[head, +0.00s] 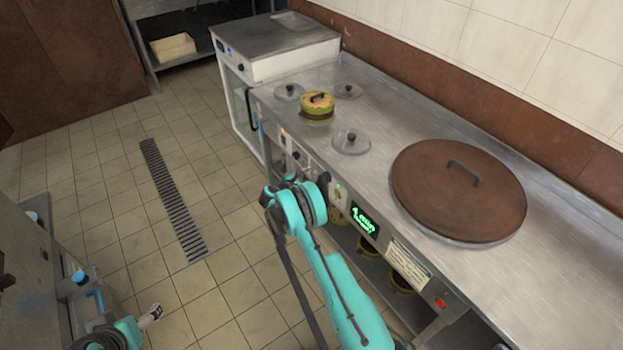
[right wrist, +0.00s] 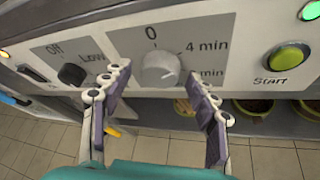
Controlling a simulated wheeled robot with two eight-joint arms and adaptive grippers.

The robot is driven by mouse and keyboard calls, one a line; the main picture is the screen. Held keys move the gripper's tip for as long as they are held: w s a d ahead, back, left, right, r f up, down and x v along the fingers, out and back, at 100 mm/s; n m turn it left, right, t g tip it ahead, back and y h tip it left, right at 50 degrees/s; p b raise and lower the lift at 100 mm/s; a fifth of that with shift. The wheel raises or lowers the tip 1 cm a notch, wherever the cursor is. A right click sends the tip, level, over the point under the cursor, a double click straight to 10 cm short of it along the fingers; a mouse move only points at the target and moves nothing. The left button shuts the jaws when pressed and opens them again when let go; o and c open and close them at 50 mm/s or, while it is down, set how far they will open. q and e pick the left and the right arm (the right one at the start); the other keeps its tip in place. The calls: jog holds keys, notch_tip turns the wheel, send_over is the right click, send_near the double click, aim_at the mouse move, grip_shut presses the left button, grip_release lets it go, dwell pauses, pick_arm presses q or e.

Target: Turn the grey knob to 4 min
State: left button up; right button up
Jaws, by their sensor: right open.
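The grey knob (right wrist: 160,68) sits on the front panel in the right wrist view. "0" is printed above it, "4 min" to its upper right and another "min" label, partly hidden, to its lower right. I cannot make out a pointer mark on it. My right gripper (right wrist: 157,75) is open, with one finger on each side of the knob; contact is not clear. In the head view my right arm (head: 300,200) reaches the counter's front and hides the knob. A green-lit display (head: 364,221) shows "min"; its digit is unclear. My left gripper (head: 150,316) is at lower left, small.
A black knob (right wrist: 71,75) marked "Off" and "Low" is left of the grey knob. A green Start button (right wrist: 288,56) is to its right. The counter (head: 440,130) carries a large brown lid (head: 440,205) and several small lids. Pots stand on the shelf below.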

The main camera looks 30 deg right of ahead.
jog(key=shift+a, duration=0.1)
jog(key=v, duration=1.2)
jog(key=shift+r, duration=0.15)
jog(key=s+a+r+m+y, duration=0.35)
jog(key=s+r, duration=0.25)
jog(key=r, duration=0.5)
jog(key=s+a+r+m+y, duration=0.3)
jog(key=s+r+m, duration=0.15)
jog(key=r, duration=0.55)
jog(key=s+a+r+m+t+y, duration=0.1)
jog(key=s+a+m+y, duration=0.2)
jog(key=s, duration=0.8)
jog(key=s+a+r+m+t+y, duration=0.1)
jog(key=s+a+m, duration=0.4)
jog(key=s, duration=0.7)
jog(key=a+r+y, duration=0.1)
jog(key=a+y, duration=0.1)
jog(key=shift+s+a, duration=0.25)
jog(key=shift+s, duration=0.1)
